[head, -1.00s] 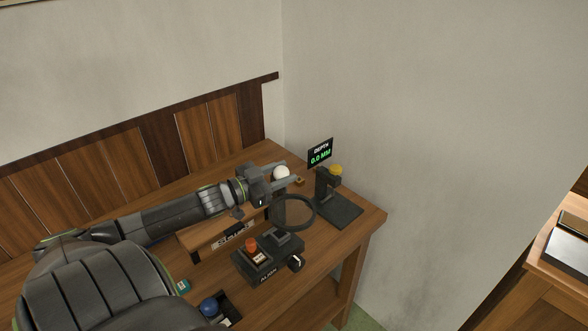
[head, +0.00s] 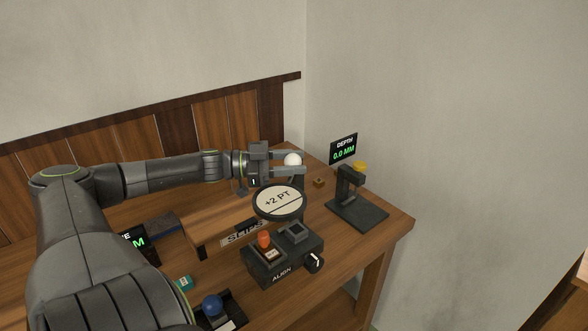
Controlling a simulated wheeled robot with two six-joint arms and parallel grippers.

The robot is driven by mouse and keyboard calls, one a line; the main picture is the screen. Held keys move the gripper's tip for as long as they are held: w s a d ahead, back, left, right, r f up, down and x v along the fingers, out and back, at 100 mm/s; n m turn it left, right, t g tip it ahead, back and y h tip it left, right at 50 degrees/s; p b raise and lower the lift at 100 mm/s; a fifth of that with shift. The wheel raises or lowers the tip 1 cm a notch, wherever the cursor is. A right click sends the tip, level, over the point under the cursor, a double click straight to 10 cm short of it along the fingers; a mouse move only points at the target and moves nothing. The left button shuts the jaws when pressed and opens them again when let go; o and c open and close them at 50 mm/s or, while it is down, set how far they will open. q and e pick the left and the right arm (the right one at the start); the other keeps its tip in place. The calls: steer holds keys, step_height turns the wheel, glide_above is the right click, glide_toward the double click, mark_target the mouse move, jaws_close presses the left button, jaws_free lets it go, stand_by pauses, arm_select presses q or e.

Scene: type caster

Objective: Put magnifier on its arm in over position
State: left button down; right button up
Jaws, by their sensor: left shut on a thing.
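The magnifier (head: 279,202) is a round dark-rimmed lens showing a pale disc marked "+2 PT". It appears above the rear edge of the black ALIGN block (head: 283,273), with a gap below it in the picture. A white ball knob (head: 292,159) stands just behind the lens; the arm linking them is mostly hidden. My left gripper (head: 302,163) reaches in from the left and is shut on the white ball knob, one finger on each side. My right gripper is not in view.
The ALIGN block bears an orange knob (head: 264,240) and a black dial (head: 314,262). A depth gauge stand (head: 357,212) with a yellow top is to the right. The table's right edge is near the gauge.

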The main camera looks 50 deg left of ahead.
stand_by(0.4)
arm_select(q)
steer(key=c, duration=1.3)
jaws_free()
steer(key=shift+c, duration=0.2)
steer(key=shift+o, duration=0.7)
steer(key=shift+s+a, duration=0.1)
steer(key=shift+s, duration=0.05)
steer(key=shift+s+a, duration=0.25)
steer(key=p+v, duration=0.5)
steer(key=v, duration=1.1)
steer(key=shift+a, duration=0.2)
